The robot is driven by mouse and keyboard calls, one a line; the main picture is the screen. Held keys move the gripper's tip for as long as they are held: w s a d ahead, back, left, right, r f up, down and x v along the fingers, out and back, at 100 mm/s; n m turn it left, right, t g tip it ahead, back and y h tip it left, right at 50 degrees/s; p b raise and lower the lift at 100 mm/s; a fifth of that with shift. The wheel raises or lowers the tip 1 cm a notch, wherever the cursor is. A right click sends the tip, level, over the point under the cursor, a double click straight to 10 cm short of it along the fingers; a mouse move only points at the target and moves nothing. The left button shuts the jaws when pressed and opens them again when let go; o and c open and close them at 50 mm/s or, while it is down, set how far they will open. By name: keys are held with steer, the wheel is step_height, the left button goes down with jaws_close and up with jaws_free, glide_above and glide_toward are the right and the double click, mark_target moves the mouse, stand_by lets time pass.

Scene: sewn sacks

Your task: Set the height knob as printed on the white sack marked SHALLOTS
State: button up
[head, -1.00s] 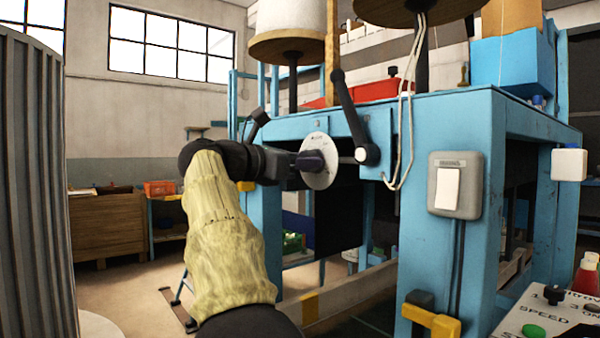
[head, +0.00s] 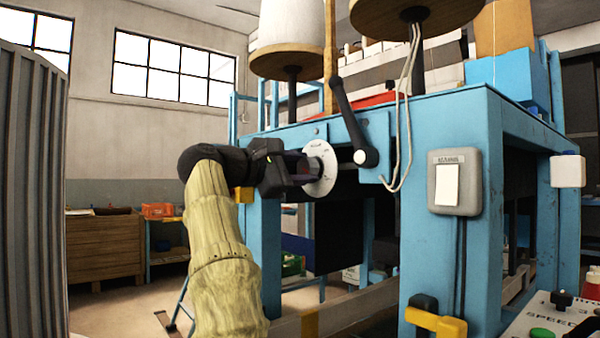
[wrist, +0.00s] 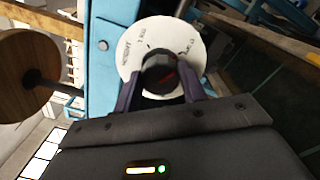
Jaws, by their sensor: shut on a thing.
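The height knob is a dark round knob (wrist: 160,74) in the middle of a white dial plate (wrist: 136,48) with small print along its rim, in the wrist view. A red mark shows on the knob face. The print is too blurred to read fully. No white sack shows.
A black crank lever (head: 352,125) stands just right of the dial. A grey switch box (head: 456,182) and a yellow bracket (head: 436,320) are on the blue frame (head: 408,250). A grey ribbed column (head: 35,180) fills the left edge.

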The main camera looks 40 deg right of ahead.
steer(key=shift+m, duration=0.3)
steer(key=o, duration=1)
steer(key=a, duration=0.5)
steer(key=w+a, duration=0.1)
steer(key=a, duration=1.1)
steer(key=shift+w+a+f, duration=0.15)
steer(key=shift+w+f, duration=0.1)
steer(key=shift+w, duration=0.1)
steer(key=shift+w, duration=0.1)
